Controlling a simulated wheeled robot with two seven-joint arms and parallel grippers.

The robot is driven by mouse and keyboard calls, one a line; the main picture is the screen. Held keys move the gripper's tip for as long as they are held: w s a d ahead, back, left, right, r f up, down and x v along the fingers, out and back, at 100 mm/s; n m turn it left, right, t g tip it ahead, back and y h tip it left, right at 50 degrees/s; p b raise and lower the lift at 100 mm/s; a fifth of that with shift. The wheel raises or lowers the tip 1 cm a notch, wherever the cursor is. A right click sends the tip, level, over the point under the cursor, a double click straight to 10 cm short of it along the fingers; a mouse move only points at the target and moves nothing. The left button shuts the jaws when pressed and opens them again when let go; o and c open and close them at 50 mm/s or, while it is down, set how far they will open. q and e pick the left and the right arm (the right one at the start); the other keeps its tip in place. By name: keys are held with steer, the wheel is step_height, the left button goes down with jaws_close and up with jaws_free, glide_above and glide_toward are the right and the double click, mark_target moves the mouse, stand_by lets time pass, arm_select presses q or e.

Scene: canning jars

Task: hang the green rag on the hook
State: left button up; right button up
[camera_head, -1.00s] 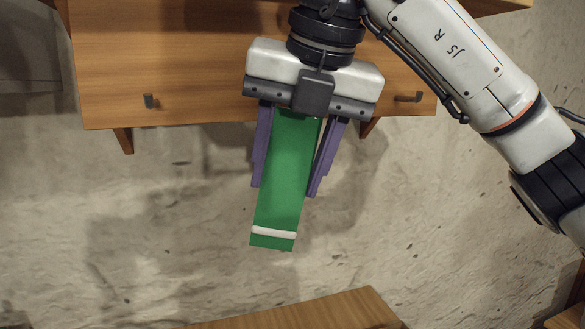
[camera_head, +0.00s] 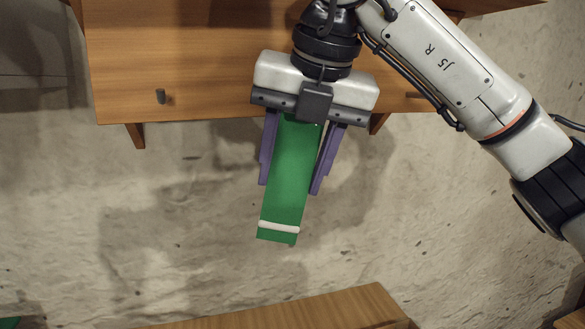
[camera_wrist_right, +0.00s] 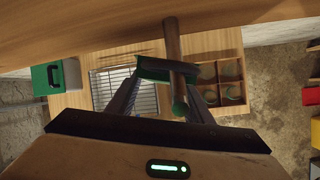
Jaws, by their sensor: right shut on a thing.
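The green rag (camera_head: 287,180) is a long strip with a white band near its lower end. In the head view it hangs down between the purple fingers of my right gripper (camera_head: 290,187), which is shut on it. The gripper is in front of the lower edge of a wooden board. A small dark hook (camera_head: 160,97) sticks out of the board left of the gripper. In the right wrist view, the rag (camera_wrist_right: 153,70) spans between the fingers, and a brown rod (camera_wrist_right: 173,45) crosses it; contact cannot be told. My left gripper is not in view.
The wooden board (camera_head: 200,60) fills the top of the head view, and another wooden surface (camera_head: 300,312) lies at the bottom. The wrist view shows a green box (camera_wrist_right: 45,78), a wire rack (camera_wrist_right: 103,88) and a divided crate (camera_wrist_right: 243,72) of jars.

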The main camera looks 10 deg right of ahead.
steer(key=shift+f, duration=0.1)
steer(key=o, duration=1.1)
